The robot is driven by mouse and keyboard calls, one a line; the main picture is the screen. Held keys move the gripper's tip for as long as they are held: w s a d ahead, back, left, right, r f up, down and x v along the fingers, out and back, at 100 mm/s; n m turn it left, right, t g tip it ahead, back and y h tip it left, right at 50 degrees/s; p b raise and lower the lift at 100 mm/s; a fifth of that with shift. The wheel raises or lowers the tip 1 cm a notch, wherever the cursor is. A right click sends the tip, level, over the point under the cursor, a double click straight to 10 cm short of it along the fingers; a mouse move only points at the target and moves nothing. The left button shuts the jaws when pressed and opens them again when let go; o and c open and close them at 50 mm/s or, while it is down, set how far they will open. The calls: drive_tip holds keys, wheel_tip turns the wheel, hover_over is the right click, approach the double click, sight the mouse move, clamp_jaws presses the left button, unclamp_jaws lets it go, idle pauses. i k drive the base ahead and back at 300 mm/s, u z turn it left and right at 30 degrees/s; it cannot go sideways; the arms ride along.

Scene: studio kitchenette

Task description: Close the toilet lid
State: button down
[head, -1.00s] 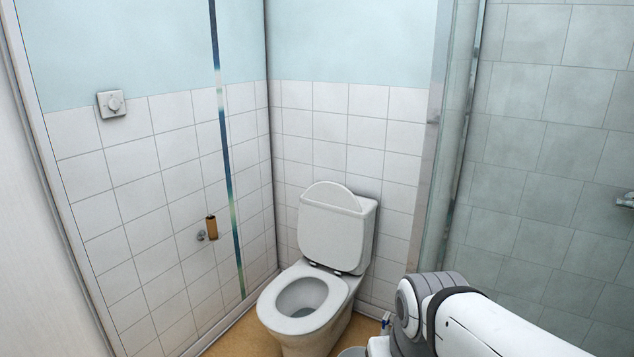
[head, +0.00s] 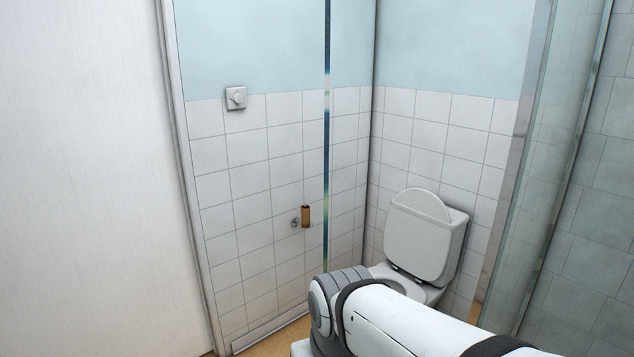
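The white toilet (head: 432,245) stands in the corner, right of the middle in the head view. Its lid looks raised, with a rounded top (head: 426,205) showing above the cistern; I cannot clearly tell the lid from the cistern front. The rear of the seat and bowl (head: 388,272) shows beneath, and the seat lies flat. My white and grey arm crosses the lower right and hides the front of the bowl. My gripper is not in view, so I cannot see its fingers.
A pale door or panel (head: 85,180) fills the left. A brown roll (head: 305,216) on a holder and a square wall plate (head: 236,98) are on the tiled wall. A glass shower partition (head: 545,170) stands right of the toilet. Little floor shows.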

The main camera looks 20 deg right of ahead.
sight(417, 236)
drive_tip(key=u, duration=0.3)
drive_tip(key=i, duration=2.3)
drive_tip(key=z, duration=2.3)
drive_tip(key=i, duration=1)
drive_tip(key=u, duration=0.05)
